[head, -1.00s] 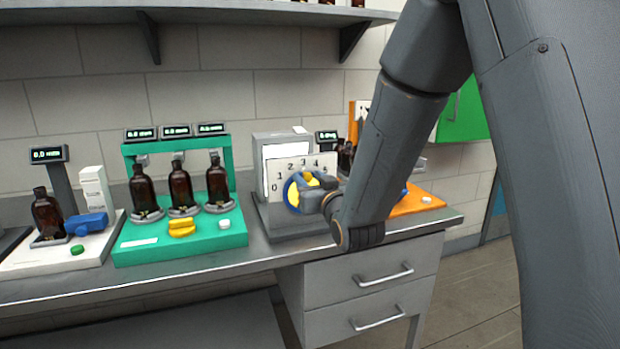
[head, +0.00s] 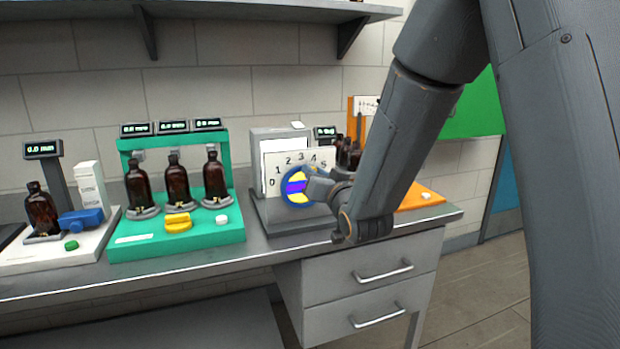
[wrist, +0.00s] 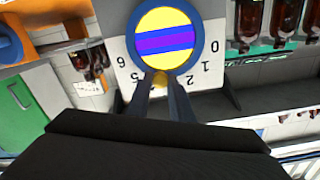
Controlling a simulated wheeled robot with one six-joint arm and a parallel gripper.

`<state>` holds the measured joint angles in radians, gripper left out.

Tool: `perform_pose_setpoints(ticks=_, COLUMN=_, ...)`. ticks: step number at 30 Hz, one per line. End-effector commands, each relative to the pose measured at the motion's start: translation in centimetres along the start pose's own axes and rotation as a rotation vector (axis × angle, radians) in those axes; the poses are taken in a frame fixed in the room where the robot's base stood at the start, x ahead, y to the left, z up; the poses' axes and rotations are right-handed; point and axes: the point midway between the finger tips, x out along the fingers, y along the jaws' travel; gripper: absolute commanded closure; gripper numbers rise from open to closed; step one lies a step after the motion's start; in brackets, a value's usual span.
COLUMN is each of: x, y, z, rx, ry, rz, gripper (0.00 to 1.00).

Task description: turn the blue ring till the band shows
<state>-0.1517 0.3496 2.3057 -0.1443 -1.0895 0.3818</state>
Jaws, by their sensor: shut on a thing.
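The blue ring (head: 284,187) surrounds a yellow disc on a white numbered plate (head: 290,160). A purple band (head: 295,187) crosses the disc; in the wrist view the band (wrist: 165,40) shows whole, edge to edge inside the ring (wrist: 129,38). My gripper (head: 318,187) is at the ring's right side and hides part of it in the head view. In the wrist view my gripper's fingers (wrist: 162,82) are shut at the ring's rim, on a small yellowish part of it. The exact contact is partly hidden by the fingers.
The plate stands on a grey stand (head: 300,228) on the bench. A green rack (head: 200,240) with amber bottles and a yellow knob (head: 178,222) is to its left. An orange board (head: 420,200) lies to the right, behind my arm.

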Motion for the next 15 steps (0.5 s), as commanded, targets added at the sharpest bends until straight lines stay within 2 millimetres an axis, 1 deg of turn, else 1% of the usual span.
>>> perform_pose_setpoints(ticks=1, x=0.01, y=0.38, z=0.18, rx=0.035, ry=-0.001, rz=0.002, gripper=1.0)
perform_pose_setpoints(ticks=6, x=-0.02, y=0.72, z=0.17, rx=0.117, ry=-0.002, rz=0.001, gripper=1.0)
perform_pose_setpoints(ticks=15, x=-0.04, y=0.74, z=0.13, rx=0.129, ry=-0.003, rz=0.001, gripper=1.0)
